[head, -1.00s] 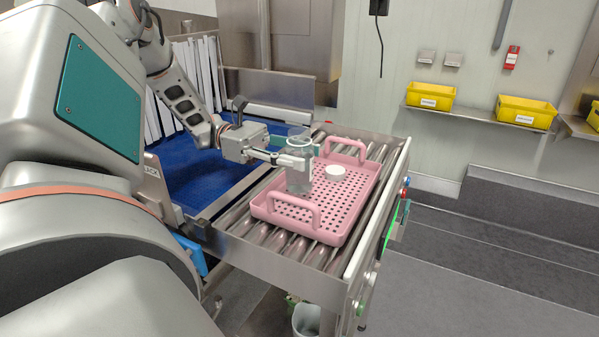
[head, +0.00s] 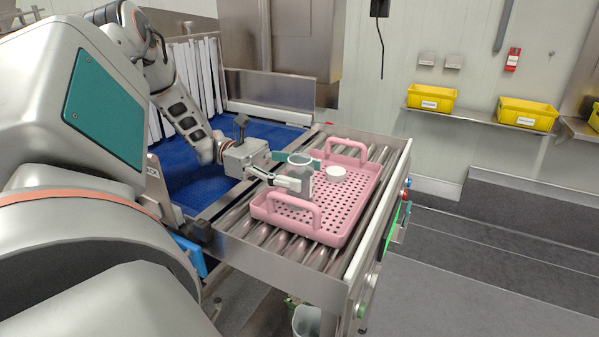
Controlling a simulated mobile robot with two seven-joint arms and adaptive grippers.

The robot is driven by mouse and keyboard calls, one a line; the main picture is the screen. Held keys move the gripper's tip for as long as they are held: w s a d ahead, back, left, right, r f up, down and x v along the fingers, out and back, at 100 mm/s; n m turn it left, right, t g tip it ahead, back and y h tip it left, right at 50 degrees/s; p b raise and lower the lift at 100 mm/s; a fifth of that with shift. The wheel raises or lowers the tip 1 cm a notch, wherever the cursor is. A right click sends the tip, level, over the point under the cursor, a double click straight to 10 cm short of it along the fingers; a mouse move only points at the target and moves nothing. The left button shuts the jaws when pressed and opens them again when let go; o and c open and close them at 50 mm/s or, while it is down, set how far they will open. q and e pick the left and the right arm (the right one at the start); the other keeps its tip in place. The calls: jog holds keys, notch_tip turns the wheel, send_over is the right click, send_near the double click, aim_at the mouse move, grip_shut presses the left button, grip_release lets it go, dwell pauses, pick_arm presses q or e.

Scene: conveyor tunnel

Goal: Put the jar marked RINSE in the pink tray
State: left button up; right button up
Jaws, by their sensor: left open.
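A clear, glass-like jar (head: 300,168) is at the left side of the pink tray (head: 268,211), inside its rim. Its marking cannot be read at this size. My left gripper (head: 305,173) is open around the jar, with a pale finger in front of it and a teal-padded finger behind. Whether either finger touches the jar cannot be told. The jar's lower part is partly hidden by the front finger. My right gripper is not in view.
A small white round object (head: 336,174) sits in the tray, right of the jar. The tray rests on a roller conveyor (head: 270,239) beside a blue belt (head: 198,188). Yellow bins (head: 431,98) stand on a wall shelf. The tray's right half is mostly free.

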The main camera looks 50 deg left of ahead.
pick_arm(q)
jog(key=shift+r, duration=0.1)
jog(key=shift+a, duration=0.25)
jog(key=b+v, duration=0.1)
jog(key=v, duration=1)
jog(key=shift+s+a, duration=0.1)
jog(key=shift+a, duration=0.15)
